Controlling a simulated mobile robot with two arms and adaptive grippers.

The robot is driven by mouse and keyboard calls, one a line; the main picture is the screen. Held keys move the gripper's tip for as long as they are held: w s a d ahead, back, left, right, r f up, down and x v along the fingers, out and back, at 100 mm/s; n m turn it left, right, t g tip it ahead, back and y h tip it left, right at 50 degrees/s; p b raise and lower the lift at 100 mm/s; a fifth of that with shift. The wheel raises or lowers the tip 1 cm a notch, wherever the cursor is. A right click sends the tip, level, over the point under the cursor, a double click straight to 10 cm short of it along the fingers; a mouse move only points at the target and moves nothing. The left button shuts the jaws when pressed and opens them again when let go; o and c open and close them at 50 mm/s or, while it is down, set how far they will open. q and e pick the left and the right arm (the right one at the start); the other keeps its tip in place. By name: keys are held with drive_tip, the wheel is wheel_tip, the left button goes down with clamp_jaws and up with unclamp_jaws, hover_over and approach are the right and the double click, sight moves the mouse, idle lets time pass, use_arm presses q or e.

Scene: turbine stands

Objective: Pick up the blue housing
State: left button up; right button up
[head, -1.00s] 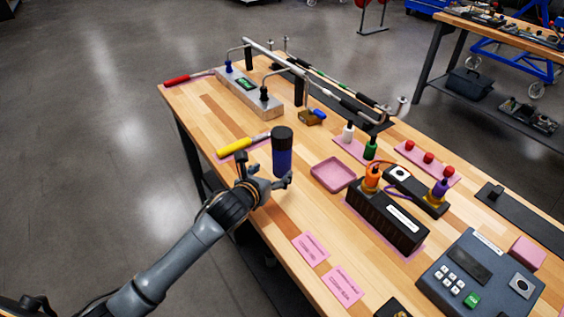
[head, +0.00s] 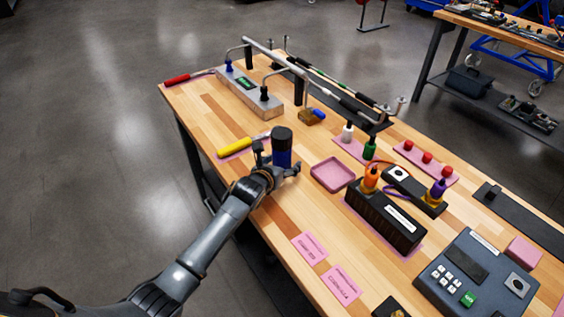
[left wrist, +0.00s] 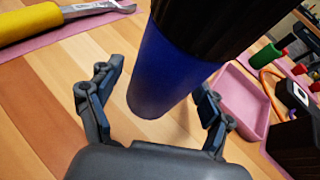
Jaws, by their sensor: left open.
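The blue housing (head: 282,155) is a dark blue cylinder with a black ribbed cap, upright on the wooden table. In the left wrist view the housing (left wrist: 168,75) stands between the two open fingers, with a gap on each side. My left gripper (head: 279,163) is open around the housing's lower part, one finger on its left and one on its right. In the left wrist view the left gripper (left wrist: 152,100) shows both fingers apart from the housing. My right gripper is not in view.
A yellow-handled tool (head: 236,147) lies left of the housing on a pink mat. A pink tray (head: 333,187) is close on the right. A grey keypad unit (head: 475,275) is at lower right.

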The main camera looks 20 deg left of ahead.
use_arm(q)
drive_tip(key=shift+c, duration=1.4)
clamp_jaws()
drive_tip(key=shift+r, duration=0.15)
drive_tip(key=shift+r, duration=0.1)
